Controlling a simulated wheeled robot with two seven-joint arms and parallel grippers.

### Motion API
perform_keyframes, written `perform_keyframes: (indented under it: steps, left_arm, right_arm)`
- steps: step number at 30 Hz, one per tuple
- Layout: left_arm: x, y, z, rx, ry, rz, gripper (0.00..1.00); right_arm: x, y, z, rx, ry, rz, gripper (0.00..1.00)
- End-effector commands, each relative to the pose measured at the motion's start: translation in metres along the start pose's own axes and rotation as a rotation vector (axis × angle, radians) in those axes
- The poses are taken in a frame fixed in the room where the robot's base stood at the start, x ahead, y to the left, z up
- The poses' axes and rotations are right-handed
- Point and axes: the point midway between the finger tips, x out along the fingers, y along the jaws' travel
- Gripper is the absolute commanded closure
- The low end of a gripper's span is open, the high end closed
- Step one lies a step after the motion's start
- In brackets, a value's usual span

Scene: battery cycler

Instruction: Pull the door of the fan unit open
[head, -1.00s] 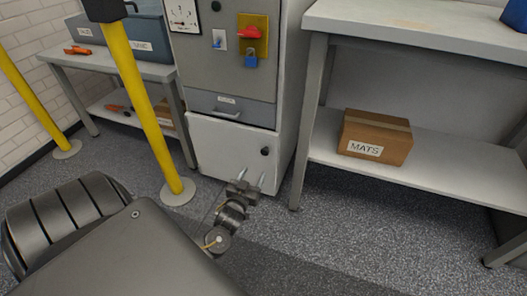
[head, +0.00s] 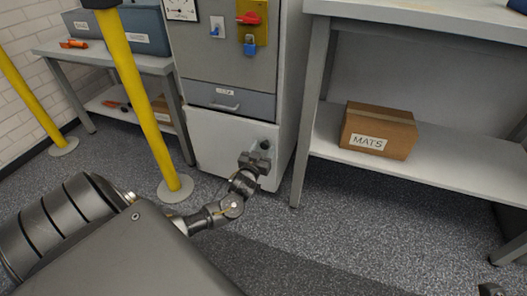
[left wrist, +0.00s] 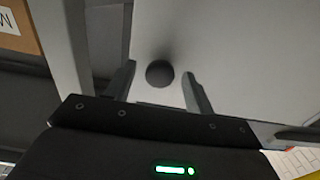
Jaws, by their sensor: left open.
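The fan unit's door (head: 218,146) is the white lower panel of the grey cabinet, and it looks shut. Its round dark knob (head: 265,144) sits near the door's right edge, just beyond my left gripper (head: 262,158). In the left wrist view the knob (left wrist: 160,73) lies between the two spread fingertips of my left gripper (left wrist: 159,69), with a gap on each side. The gripper is open and holds nothing. A small dark piece, probably of my right arm, shows at the bottom right corner of the head view; its jaws cannot be made out.
A grey drawer (head: 230,100) with a handle is above the door. A yellow post (head: 142,95) stands on the floor left of the door. A shelf bench (head: 450,160) with a MATS box (head: 378,131) stands to the right.

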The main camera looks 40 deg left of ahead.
Motion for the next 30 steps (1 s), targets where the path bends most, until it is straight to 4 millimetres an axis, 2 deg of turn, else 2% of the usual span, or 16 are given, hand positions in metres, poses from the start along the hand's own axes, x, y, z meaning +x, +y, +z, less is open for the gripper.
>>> perform_keyframes:
  steps: [10,22,30]
  left_arm:
    - [0.0042,0.0004,-0.0002,0.0,-0.001,0.001,0.46]
    - [0.004,0.0009,0.0001,0.0,-0.001,0.001,0.99]
    - [0.0004,0.0055,-0.0006,0.0,-0.002,0.022,1.0]
  right_arm:
    - [0.0008,-0.0003,0.0002,0.0,0.004,-0.002,0.44]
    - [0.0008,-0.0003,0.0001,0.0,0.004,-0.001,0.44]
    - [0.0032,-0.0001,-0.0003,0.0,0.005,-0.001,0.44]
